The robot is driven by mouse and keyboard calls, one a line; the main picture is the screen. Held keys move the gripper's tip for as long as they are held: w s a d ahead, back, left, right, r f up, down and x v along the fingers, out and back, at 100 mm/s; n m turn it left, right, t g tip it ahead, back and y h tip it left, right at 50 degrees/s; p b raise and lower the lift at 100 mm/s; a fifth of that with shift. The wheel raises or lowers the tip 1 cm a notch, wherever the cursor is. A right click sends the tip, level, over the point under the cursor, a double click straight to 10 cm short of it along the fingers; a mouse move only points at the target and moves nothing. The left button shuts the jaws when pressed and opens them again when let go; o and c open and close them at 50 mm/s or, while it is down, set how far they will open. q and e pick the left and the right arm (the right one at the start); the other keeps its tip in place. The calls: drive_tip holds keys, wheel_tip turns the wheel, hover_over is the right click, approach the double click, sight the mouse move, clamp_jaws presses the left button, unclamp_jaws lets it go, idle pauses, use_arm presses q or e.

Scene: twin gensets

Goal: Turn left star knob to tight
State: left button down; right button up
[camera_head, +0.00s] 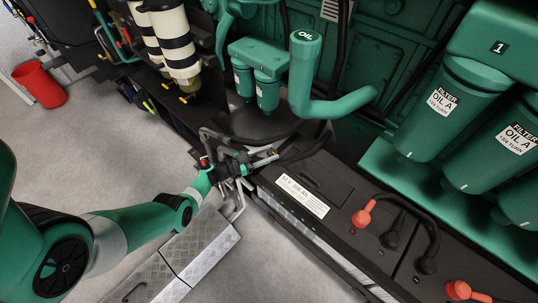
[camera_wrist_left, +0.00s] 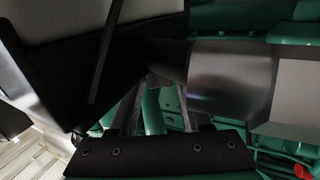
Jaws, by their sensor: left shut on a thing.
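My left gripper (camera_head: 266,157) is at the near left end of the black battery box, below the green pipe marked OIL. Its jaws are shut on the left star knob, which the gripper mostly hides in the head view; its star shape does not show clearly. In the left wrist view, the gripper's fingers (camera_wrist_left: 158,105) run up from a black plate with screws to a dark part. A dark cylinder and a black block fill much of that view close to the fingers, and how far the knob is turned cannot be told. My right gripper is not in view.
The battery box (camera_head: 320,172) has red (camera_head: 362,217) and black terminal caps and cables. The green OIL pipe (camera_head: 303,75) stands behind the gripper. Green oil filters (camera_head: 440,110) hang at right. A checker-plate step (camera_head: 190,250) lies below; a red bucket (camera_head: 40,84) stands on open floor.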

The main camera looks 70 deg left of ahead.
use_arm(q)
drive_tip(key=m+h+b, duration=0.2)
drive_tip(key=h, duration=0.1)
drive_tip(key=shift+a+f+b, duration=0.1)
drive_tip(key=shift+a+b, duration=0.15)
drive_tip(key=shift+b, duration=0.1)
drive_tip(key=shift+r+m+g+h+b, duration=0.3)
drive_tip(key=shift+m+h+b, duration=0.4)
drive_tip(key=shift+h, duration=0.3)
drive_tip(key=c, duration=0.6)
unclamp_jaws()
drive_tip(key=shift+c, duration=0.2)
drive_tip(key=shift+o, duration=1.4)
drive_tip(key=shift+f, duration=0.1)
drive_tip(key=shift+s, duration=0.1)
